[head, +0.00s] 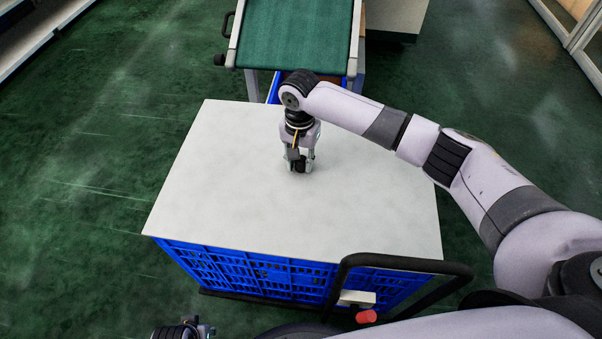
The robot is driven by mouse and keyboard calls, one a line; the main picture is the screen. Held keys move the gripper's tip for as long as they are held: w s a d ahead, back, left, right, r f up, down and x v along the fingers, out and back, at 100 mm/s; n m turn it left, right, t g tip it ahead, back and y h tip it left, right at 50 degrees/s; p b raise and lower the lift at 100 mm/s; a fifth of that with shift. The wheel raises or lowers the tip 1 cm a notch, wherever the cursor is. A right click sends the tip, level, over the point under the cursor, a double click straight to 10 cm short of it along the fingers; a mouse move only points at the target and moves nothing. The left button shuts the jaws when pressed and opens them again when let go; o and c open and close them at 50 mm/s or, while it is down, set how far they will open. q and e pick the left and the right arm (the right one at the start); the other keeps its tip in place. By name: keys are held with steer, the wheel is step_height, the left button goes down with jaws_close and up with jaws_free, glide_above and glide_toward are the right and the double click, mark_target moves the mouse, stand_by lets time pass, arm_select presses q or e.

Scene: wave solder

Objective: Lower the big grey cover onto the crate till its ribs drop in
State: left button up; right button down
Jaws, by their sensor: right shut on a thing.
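The big grey cover (215,195) is a pale flat panel over the blue crate (262,272), spanning its top. The crate's slatted near wall shows below the cover's near edge. The cover's ribs are hidden, and I cannot tell whether they sit inside the crate. My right gripper (299,166) points down at the middle of the cover and is shut on a small dark grip there. Part of my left gripper (184,331) shows at the bottom edge, away from the cover; its fingers cannot be made out.
A black push handle (405,259) with a red knob (366,316) stands at the crate's near right. A green-topped bench (296,32) with a blue bin (274,88) below it is just behind the cover. Green floor (90,150) is clear at left.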

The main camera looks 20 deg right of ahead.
steer(key=shift+f, duration=0.2)
stand_by(0.7)
steer(key=shift+f, duration=0.45)
stand_by(0.4)
steer(key=shift+f, duration=0.35)
stand_by(0.3)
steer(key=c, duration=1.2)
jaws_free()
steer(key=shift+f, duration=0.1)
